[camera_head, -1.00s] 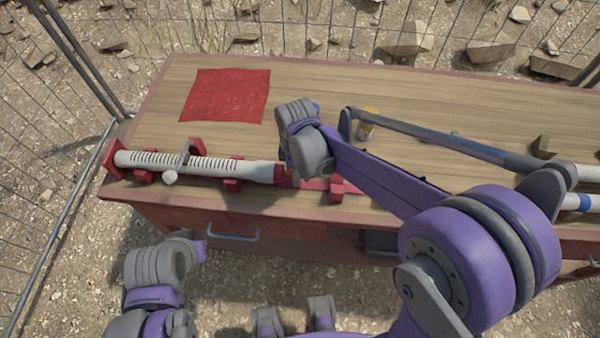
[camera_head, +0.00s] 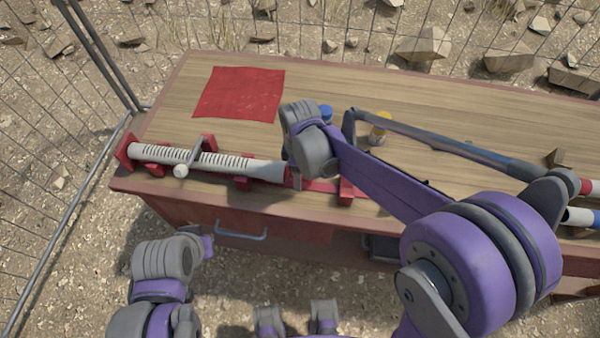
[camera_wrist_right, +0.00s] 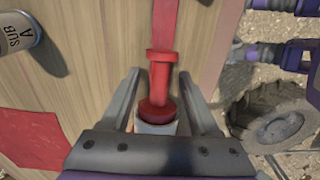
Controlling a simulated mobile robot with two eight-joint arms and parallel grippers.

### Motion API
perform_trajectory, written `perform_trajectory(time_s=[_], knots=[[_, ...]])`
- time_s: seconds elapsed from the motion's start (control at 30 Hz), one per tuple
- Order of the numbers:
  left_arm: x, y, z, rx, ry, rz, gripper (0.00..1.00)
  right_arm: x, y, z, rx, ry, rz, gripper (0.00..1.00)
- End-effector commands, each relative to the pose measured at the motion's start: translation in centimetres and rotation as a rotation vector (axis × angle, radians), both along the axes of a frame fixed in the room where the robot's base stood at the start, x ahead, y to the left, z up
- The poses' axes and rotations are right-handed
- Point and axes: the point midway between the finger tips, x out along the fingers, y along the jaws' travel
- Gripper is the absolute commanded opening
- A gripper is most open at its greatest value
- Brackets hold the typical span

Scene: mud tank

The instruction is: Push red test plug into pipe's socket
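A whitish slotted pipe (camera_head: 215,160) lies in red cradles along the bench's front edge. A red plug (camera_wrist_right: 160,80) lies in line with it and meets the pale pipe end (camera_wrist_right: 155,128) in the right wrist view; how deep it sits I cannot tell. My right gripper (camera_wrist_right: 159,80) straddles the plug, fingers apart with gaps on both sides. In the head view, my right wrist hides the gripper and most of the plug at the pipe's right end. My left wrist is low at the left, in front of the bench; its fingers cannot be made out.
A red cloth (camera_head: 240,94) lies behind the pipe. A yellow-topped can (camera_head: 379,128) and a blue-topped can (camera_head: 326,112) stand behind my right wrist. Other pipes (camera_head: 582,217) lie at right. The back middle of the bench is clear.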

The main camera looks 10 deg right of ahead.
Motion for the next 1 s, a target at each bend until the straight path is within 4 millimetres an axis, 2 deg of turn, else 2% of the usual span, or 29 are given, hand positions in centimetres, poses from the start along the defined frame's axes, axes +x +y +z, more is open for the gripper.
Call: perform_trajectory(time_s=[0.17,0.27,0.7,0.83,1.0], knots=[[0.0,0.0,0.0,0.000,0.000,0.000,0.00,0.0,0.0,0.1,0.000,0.000,0.000,0.62],[0.0,0.0,0.1,0.000,0.000,0.000,0.00,0.0,0.0,0.9,0.000,0.000,0.000,0.62],[0.2,0.0,0.9,0.000,-0.004,0.000,0.00,0.0,0.0,9.0,0.000,0.000,0.000,0.62],[0.2,0.0,1.0,0.000,-0.005,0.000,0.00,0.0,0.0,10.3,0.000,0.000,0.000,0.62],[0.2,0.0,1.0,0.000,-0.005,0.000,0.00,0.0,0.0,10.9,0.000,0.000,0.000,0.62]])
